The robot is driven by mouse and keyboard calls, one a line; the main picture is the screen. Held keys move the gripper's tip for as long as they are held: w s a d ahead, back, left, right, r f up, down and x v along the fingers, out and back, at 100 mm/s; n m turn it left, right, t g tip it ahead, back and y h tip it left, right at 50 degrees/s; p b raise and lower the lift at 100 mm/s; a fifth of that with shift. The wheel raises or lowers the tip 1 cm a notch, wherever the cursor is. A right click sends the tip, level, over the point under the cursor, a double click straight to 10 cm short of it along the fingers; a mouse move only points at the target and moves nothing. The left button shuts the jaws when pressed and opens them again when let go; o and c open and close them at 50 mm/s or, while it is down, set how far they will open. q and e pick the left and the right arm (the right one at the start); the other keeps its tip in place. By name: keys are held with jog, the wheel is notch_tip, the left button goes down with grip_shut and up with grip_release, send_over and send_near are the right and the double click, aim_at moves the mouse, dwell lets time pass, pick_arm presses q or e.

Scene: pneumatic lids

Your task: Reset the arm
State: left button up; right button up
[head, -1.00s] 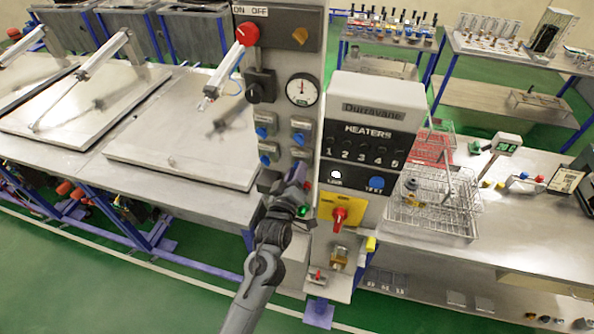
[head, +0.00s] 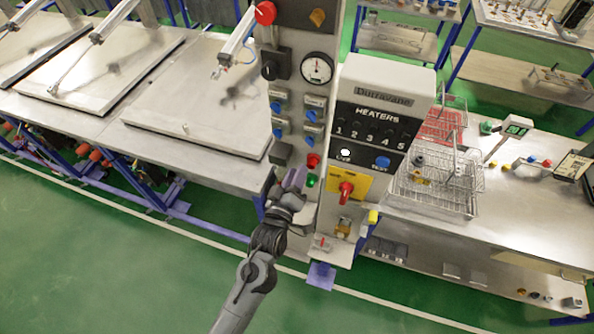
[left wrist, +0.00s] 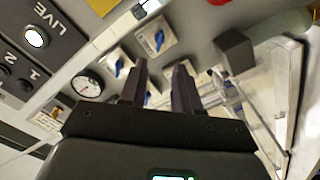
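My left gripper (head: 296,178) is in front of the lower grey control panel (head: 297,100), just left of a red button (head: 313,160) and a green button (head: 312,182). In the left wrist view its two dark fingers (left wrist: 160,88) stand apart with nothing between them; blue-knobbed switches (left wrist: 158,40) show behind. The panel's blue switches (head: 281,107) and a pressure gauge (head: 317,68) are above the gripper. A white pneumatic arm (head: 240,36) slants down over the nearest metal lid (head: 190,120), its tip above it. My right gripper is not in view.
A heaters box (head: 385,110) with a yellow plate and red rotary switch (head: 346,190) stands right of the panel. A wire basket (head: 435,190) is on the right bench. Two more lids with arms lie left. The green floor in front is clear.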

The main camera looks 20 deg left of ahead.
pick_arm(q)
jog(key=s+a+f+m+g, duration=0.1)
jog(key=s+m+g, duration=0.3)
jog(key=s, duration=0.5)
jog(key=s+a+f+m+g+h+p, duration=0.1)
jog(key=s+f+m+g, duration=0.2)
jog(key=s, duration=0.7)
jog(key=s+a+f+m+g+p, duration=0.1)
jog(key=s+f+m+g, duration=0.1)
jog(key=s+m+g, duration=0.3)
jog(key=s+g, duration=0.2)
jog(key=s, duration=0.2)
jog(key=shift+s+a+f+h, duration=0.2)
jog(key=shift+s+h, duration=0.2)
